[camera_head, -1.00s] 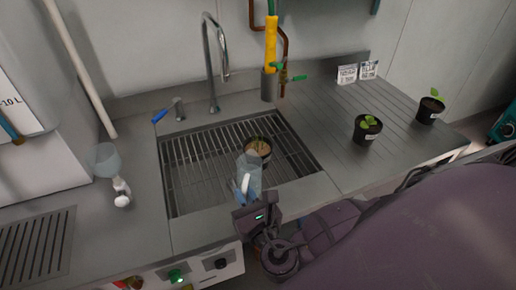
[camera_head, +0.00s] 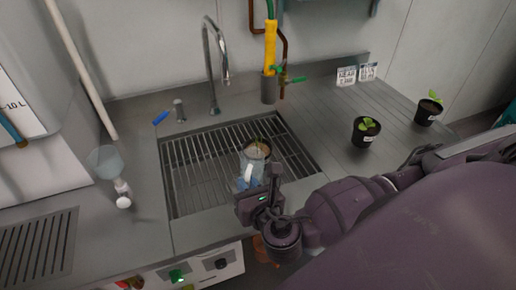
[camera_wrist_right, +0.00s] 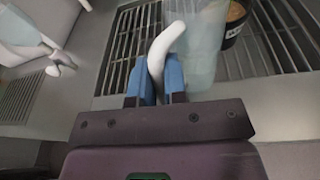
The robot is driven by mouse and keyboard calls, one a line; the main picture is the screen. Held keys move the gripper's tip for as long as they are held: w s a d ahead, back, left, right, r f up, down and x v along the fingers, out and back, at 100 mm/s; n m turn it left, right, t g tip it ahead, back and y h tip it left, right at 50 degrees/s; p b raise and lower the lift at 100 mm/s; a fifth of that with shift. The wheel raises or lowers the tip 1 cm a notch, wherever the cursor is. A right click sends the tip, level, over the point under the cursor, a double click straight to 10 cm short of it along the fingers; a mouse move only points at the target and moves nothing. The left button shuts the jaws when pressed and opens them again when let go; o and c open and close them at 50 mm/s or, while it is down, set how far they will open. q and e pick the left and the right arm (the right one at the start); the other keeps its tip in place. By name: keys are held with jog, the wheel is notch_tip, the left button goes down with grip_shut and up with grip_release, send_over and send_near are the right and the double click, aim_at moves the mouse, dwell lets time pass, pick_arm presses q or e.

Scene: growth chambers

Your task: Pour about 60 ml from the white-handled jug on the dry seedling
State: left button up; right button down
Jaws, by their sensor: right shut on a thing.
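The clear jug (camera_head: 253,161) with a white handle (camera_head: 248,174) is held over the front of the sink, looking close to upright. My right gripper (camera_head: 246,184) is shut on its handle; the blue fingers (camera_wrist_right: 157,80) clasp the handle in the right wrist view, with the clear jug body (camera_wrist_right: 207,45) beyond. A dark pot with brown soil and a small green seedling (camera_head: 260,143) stands on the sink grate just behind the jug, partly hidden by it. The pot (camera_wrist_right: 235,22) also shows beside the jug in the right wrist view. My left gripper is not in view.
Two potted seedlings (camera_head: 366,129) (camera_head: 429,108) stand on the ridged counter to the right. A faucet (camera_head: 213,75) and a yellow-sleeved pipe (camera_head: 270,50) rise behind the sink. A clear cup with a white part (camera_head: 104,160) stands left of the sink.

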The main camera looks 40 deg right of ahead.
aim_at(250, 164)
jog(key=shift+w+d+r+m+g+y, duration=0.25)
jog(key=shift+w+d+m+g, duration=0.1)
jog(key=shift+w+d+g, duration=0.2)
jog(key=shift+w+d+r+m+g+y, duration=0.1)
jog(key=shift+w+d+m+g+y, duration=0.2)
jog(key=shift+w+d+g, duration=0.2)
jog(key=shift+w+d+r+g, duration=0.2)
jog(key=shift+w+r+g, duration=0.15)
jog(key=shift+r, duration=0.15)
jog(key=shift+w+d+r+m+g+y+p, duration=0.25)
jog(key=shift+w+d+r+m+g+p, duration=0.1)
jog(key=shift+r+g+p, duration=0.1)
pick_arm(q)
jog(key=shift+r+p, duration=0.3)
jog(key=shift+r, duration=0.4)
pick_arm(e)
jog(key=shift+w+d+r+g, duration=0.15)
jog(key=shift+r+g, duration=0.1)
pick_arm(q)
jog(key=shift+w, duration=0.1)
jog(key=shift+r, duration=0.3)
pick_arm(e)
jog(key=shift+w+d+r+m+y, duration=0.1)
jog(key=shift+d+r+m+y, duration=0.05)
jog(key=shift+r+m+y, duration=0.15)
